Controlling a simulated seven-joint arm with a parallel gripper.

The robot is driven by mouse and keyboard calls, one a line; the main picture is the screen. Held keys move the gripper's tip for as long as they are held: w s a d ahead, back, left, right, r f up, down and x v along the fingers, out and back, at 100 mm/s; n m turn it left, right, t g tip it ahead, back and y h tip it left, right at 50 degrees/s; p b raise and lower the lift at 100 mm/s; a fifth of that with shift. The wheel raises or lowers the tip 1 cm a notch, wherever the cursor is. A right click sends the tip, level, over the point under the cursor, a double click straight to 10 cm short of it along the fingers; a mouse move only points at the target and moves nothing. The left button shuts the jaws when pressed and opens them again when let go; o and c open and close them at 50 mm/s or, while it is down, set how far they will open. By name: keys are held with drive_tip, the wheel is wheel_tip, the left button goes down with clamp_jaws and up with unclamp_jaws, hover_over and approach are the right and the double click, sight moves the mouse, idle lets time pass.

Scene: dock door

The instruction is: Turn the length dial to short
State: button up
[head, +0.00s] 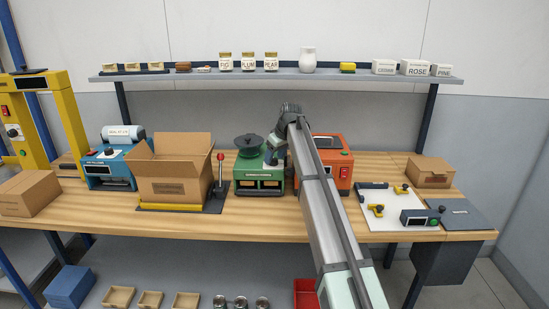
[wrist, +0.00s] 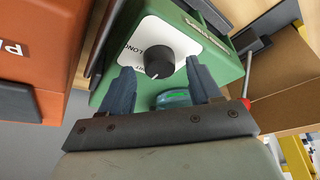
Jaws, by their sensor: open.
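The length dial (wrist: 159,58) is a round black knob on a white plate (wrist: 185,38) on the side of the green machine (wrist: 226,70). "LONG" shows on the plate left of the knob, with part of another word, ending in "RT", below it. A small light mark shows at the knob's lower edge; its exact setting is hard to tell. My gripper (wrist: 160,65) is open, its two dark fingers on either side of the knob; contact cannot be made out. In the head view the green machine (head: 246,187) stands mid-bench and my arm hides the dial.
An orange machine (head: 331,177) stands close on the right, and a cardboard box (head: 172,185) and red-knobbed lever (head: 220,172) on the left. A shelf (head: 290,75) with jars runs behind.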

drive_tip(key=v, duration=1.3)
drive_tip(key=shift+s, duration=0.1)
drive_tip(key=shift+f, duration=0.1)
